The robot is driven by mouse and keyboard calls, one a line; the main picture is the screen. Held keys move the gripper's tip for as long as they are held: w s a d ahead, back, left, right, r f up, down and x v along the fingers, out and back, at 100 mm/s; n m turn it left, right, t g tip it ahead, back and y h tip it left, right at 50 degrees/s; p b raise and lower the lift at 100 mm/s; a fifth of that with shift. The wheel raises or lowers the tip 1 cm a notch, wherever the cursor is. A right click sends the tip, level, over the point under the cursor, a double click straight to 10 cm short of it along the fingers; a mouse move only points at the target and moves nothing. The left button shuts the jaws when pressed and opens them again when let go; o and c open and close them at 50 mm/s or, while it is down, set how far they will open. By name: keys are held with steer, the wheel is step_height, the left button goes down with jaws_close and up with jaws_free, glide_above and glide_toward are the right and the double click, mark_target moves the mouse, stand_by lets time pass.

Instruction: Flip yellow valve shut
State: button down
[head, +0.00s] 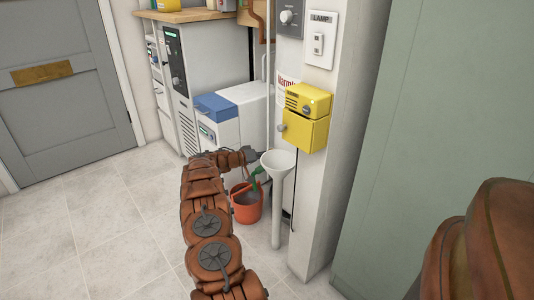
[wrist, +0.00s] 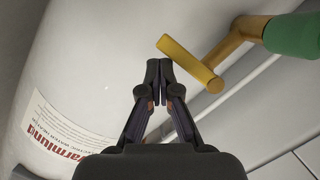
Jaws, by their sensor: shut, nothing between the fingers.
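The yellow valve (wrist: 190,62) has a flat lever and a brass-coloured pipe stub, and shows in the upper right of the wrist view. A green hose end (wrist: 292,35) is fitted on the stub. My gripper (wrist: 160,65) is shut and empty, with its fingertips just left of the lever and close to it. I cannot tell whether they touch. In the head view my gripper (head: 253,154) is low beside the white funnel-topped pipe, and the yellow valve cannot be made out there.
A white tank with a red-lettered label (wrist: 62,125) fills the left of the wrist view. In the head view, an orange bucket (head: 246,207) stands below my arm, beside the white funnel pipe (head: 277,205). A yellow box (head: 305,132) hangs on the pillar. Floor at left is clear.

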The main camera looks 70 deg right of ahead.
steer(key=shift+w+a+f, duration=0.1)
steer(key=shift+a+f, duration=0.15)
steer(key=shift+f, duration=0.05)
stand_by(0.5)
steer(key=shift+r, duration=0.1)
steer(key=w+a+r+p, duration=0.4)
steer(key=a+r+p, duration=0.1)
steer(key=a, duration=0.3)
steer(key=shift+w+a+r, duration=0.3)
steer(key=shift+r, duration=0.35)
